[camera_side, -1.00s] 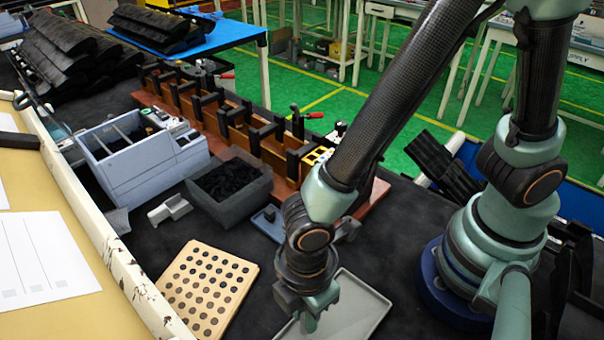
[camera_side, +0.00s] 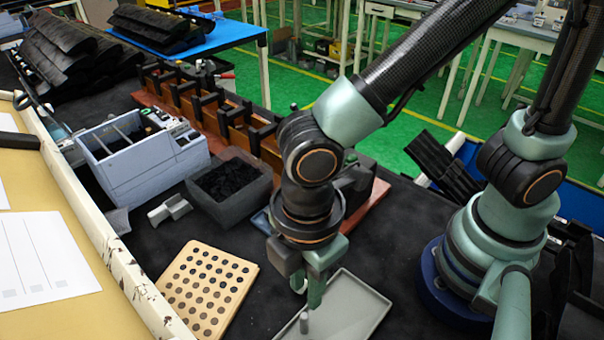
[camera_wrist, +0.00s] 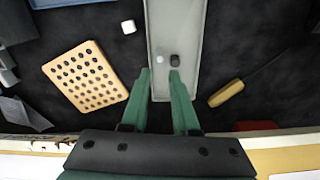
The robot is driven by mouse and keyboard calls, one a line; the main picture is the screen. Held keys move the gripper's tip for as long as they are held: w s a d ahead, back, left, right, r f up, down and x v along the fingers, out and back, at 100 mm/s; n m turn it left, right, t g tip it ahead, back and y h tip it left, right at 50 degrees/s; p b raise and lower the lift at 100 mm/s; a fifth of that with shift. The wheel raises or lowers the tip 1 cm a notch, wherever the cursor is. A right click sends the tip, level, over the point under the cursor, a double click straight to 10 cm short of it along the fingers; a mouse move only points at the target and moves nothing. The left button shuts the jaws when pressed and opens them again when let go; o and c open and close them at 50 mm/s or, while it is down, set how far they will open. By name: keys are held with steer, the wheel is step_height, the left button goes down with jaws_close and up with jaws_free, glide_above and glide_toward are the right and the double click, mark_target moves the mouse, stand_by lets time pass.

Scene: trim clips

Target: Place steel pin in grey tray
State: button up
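The grey tray (camera_side: 365,303) lies on the dark bench at the front; in the wrist view (camera_wrist: 190,20) it runs up from between my fingers. The steel pin (camera_side: 304,323), a small grey cylinder, stands upright at the tray's near left part. In the wrist view a small dark round spot (camera_wrist: 174,60) and a pale one beside it show on the tray floor; I cannot tell which is the pin. My gripper (camera_side: 308,292) is above the pin, apart from it. In the wrist view its two green fingers (camera_wrist: 160,72) are spread with nothing held between them.
A wooden block with rows of holes (camera_side: 209,288) lies left of the tray. A dark grey bin (camera_side: 232,190), a pale blue divided box (camera_side: 145,158) and a white bracket (camera_side: 169,209) stand behind it. A yellow-handled tool (camera_wrist: 226,92) lies right of the tray in the wrist view.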

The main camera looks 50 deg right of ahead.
steer(key=w+d+r+m+t+y, duration=0.1)
steer(key=w+d+r+m+t, duration=0.1)
steer(key=w+d+r+m, duration=0.65)
steer(key=w+d+r+m+t, duration=0.1)
steer(key=d+m, duration=0.1)
steer(key=d, duration=0.3)
steer(key=w+d+r+m+t, duration=0.1)
steer(key=d+m, duration=0.2)
steer(key=d, duration=0.3)
steer(key=w+d+r+m+t+h, duration=0.1)
steer(key=d+r+m, duration=0.1)
steer(key=d, duration=0.3)
steer(key=shift+w+d+m+t, duration=0.2)
steer(key=shift+w+m+t, duration=0.1)
steer(key=shift+m, duration=0.15)
steer(key=shift+r, duration=0.1)
